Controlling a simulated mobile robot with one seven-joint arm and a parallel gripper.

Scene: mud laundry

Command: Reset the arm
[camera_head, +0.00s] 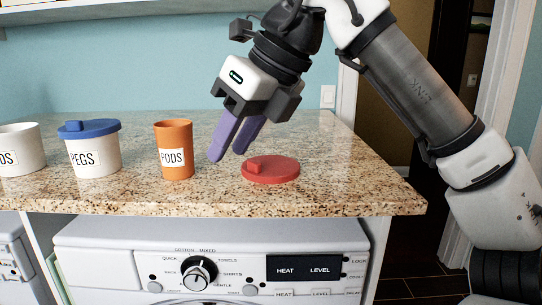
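My gripper (229,156) hangs above the granite countertop (340,190), its two purple fingers pointing down and to the left. The fingers look slightly apart, but the angle hides how wide the gap is. I see nothing held between them. The fingertips are between an orange cup labelled PODS (174,150) and a red round lid (270,170) with a small raised grip, which lies flat on the counter. My arm comes in from the right side.
A white cup labelled PEGS (93,157) with a blue lid (90,128) and another white labelled cup (20,150) stand at the left. A washing machine (220,262) is under the counter. The counter's right end is clear. A dark doorway lies beyond it.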

